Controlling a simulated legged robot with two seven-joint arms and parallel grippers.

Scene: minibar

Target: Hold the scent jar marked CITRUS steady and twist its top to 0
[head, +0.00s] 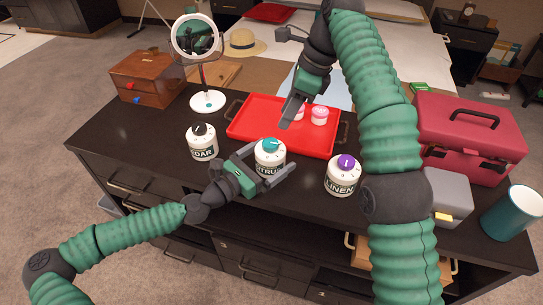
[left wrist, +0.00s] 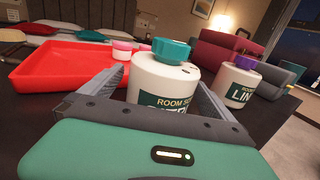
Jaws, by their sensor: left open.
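The CITRUS scent jar (head: 270,156) is white with a dark label and a teal top (head: 271,145), and stands upright on the dark cabinet top. It also fills the middle of the left wrist view (left wrist: 162,84). My left gripper (head: 279,173) is open, with its fingers on either side of the jar's body; I cannot tell whether they touch it. The label is partly hidden by the gripper. My right gripper (head: 290,113) hangs above the red tray, up and right of the jar, apart from it. Whether its jaws are open is unclear. The top's setting is too small to read.
A black-topped jar (head: 203,147) stands left of CITRUS, and the purple-topped LINEN jar (head: 342,181) stands right. The red tray (head: 250,132) with pink-lidded jars lies behind. A mirror (head: 196,37), wooden box (head: 147,76), red case (head: 470,130), grey box (head: 447,197) and teal cup (head: 512,213) stand around.

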